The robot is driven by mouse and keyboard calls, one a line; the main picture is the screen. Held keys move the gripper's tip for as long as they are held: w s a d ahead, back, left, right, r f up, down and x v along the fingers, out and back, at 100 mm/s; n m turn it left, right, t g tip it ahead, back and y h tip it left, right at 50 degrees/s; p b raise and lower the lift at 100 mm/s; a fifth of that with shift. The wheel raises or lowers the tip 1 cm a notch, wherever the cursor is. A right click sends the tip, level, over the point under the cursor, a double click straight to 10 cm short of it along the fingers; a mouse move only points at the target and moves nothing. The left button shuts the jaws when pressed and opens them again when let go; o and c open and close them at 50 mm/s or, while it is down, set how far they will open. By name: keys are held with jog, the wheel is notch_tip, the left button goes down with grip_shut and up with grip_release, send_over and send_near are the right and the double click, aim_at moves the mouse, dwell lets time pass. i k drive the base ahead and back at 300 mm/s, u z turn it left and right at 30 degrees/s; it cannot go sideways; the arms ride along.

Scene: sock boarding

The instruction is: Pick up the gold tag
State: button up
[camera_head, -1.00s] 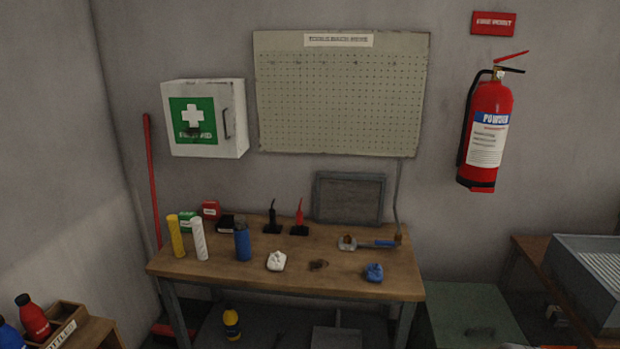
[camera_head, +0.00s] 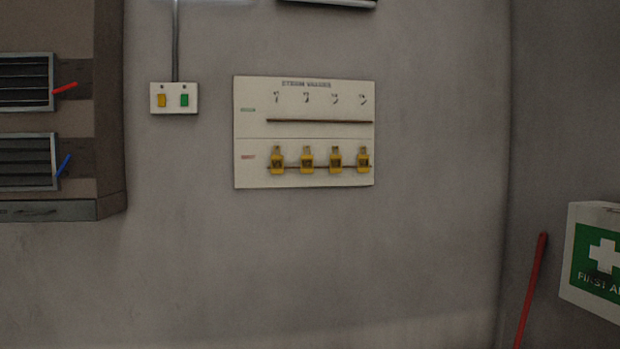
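Several gold-yellow tags hang in a row on the lower half of a white board on the wall: one at the left (camera_head: 277,162), two in the middle (camera_head: 307,162) (camera_head: 336,161), and one at the right (camera_head: 363,161). They look alike, and I cannot tell which one the task means. The white board (camera_head: 255,125) has small hooks along its upper half, with a dark rail below them. My gripper is not in view.
A switch plate (camera_head: 174,98) with a yellow and a green switch is left of the board. A brown cabinet (camera_head: 95,110) with louvred panels is at the far left. A first aid box (camera_head: 595,260) and a red pole (camera_head: 531,290) are at the right. The wall below the board is bare.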

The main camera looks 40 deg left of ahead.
aim_at(363, 160)
jog(key=u, duration=1.1)
jog(key=i, duration=1.1)
jog(key=u, duration=0.8)
